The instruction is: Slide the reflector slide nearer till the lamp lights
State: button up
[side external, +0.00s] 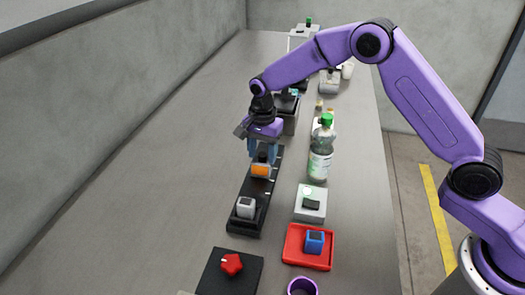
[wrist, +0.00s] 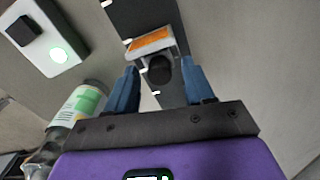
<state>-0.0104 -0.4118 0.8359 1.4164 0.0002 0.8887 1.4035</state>
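The reflector slide (side external: 261,168) has an orange face and sits on a long black rail (side external: 245,222) with white marks. The slide also shows in the wrist view (wrist: 150,43), with a round black knob (wrist: 159,69) on it. My gripper (wrist: 160,77) has its blue fingers on either side of the knob, with a gap visible at each side. In the side view my gripper (side external: 262,150) is down at the slide. A light grey block (side external: 246,207) stands at the rail's near end. A white box bears a round lamp (wrist: 59,55) that looks bright, whitish green.
A bottle with a green cap (side external: 321,150) stands right of the rail, close to my gripper. Nearer are a red tray (side external: 291,255) with a blue block (side external: 315,241) and a black plate with a red knob (side external: 232,264). The bench left of the rail is clear.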

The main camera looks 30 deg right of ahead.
aim_at(263, 155)
notch_tip(263, 155, up, 17)
jog(key=shift+r, duration=0.2)
dwell(0.5)
dwell(0.3)
jog(key=s+d+n, duration=0.2)
jog(key=s+n, duration=1)
jog(key=s, duration=0.7)
jog(key=s+d+f+n, duration=0.2)
jog(key=s+d+n, duration=0.4)
jog(key=s, duration=0.4)
jog(key=s+d+f+n, duration=0.3)
jog(key=s+d+n, duration=0.2)
jog(key=s, duration=0.5)
jog(key=shift+d+n, duration=0.35)
jog(key=shift+n, duration=0.05)
